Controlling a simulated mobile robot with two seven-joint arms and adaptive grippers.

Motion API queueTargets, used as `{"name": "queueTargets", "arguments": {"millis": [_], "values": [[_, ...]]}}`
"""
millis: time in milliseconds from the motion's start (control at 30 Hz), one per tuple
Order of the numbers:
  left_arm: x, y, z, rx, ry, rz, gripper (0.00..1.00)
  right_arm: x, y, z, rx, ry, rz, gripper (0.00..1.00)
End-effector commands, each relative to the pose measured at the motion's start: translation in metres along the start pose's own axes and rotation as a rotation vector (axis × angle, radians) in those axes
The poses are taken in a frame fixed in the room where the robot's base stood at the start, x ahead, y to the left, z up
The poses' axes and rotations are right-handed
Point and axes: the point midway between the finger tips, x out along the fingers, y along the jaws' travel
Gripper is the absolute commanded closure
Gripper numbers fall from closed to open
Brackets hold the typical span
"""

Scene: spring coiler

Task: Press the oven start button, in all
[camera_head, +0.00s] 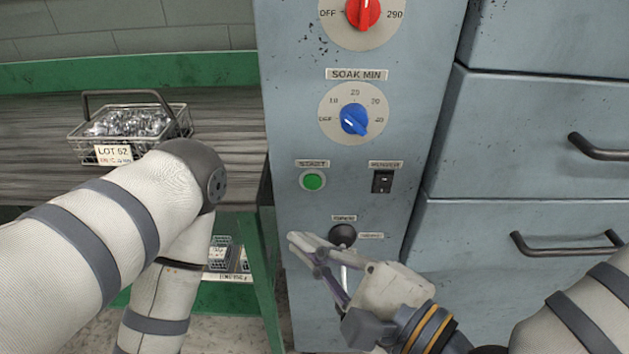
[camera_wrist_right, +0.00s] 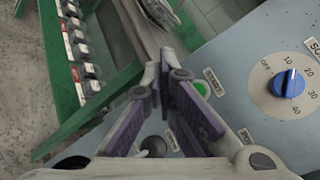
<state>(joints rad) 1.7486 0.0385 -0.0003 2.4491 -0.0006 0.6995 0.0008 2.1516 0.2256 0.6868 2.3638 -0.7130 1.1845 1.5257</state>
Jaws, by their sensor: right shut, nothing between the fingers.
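The green start button (camera_head: 313,181) sits on the grey oven panel (camera_head: 300,270), under a START label. It also shows in the right wrist view (camera_wrist_right: 201,89), just right of the fingertips. My right gripper (camera_head: 299,243) is shut and empty, its fingertips pointing left, below the button and apart from it in the head view. The right wrist view shows its two fingers (camera_wrist_right: 162,75) with tips together. My left arm comes in from the left, but its gripper is out of view.
Above the button are a blue soak dial (camera_head: 354,120) and a red dial (camera_head: 362,12). A black switch (camera_head: 382,181) is right of it, and a black knob (camera_head: 343,235) lies below, near my right gripper. A wire basket (camera_head: 130,133) stands on the bench left.

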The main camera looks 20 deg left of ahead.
Motion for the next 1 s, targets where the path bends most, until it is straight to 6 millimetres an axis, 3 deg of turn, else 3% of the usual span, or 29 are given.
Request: {"name": "queueTargets", "arguments": {"millis": [167, 700, 1000], "values": [[0.003, 0.000, 0.002, 0.000, -0.008, -0.001, 0.50, 0.005, -0.003, -0.005, 0.000, 0.001, 0.000, 1.00], [0.029, -0.001, 0.015, 0.001, -0.076, -0.004, 0.50, 0.056, -0.038, -0.042, 0.003, 0.001, 0.001, 1.00], [0.031, -0.001, 0.016, 0.002, -0.080, -0.004, 0.50, 0.061, -0.044, -0.045, -0.001, 0.001, 0.001, 1.00]]}}
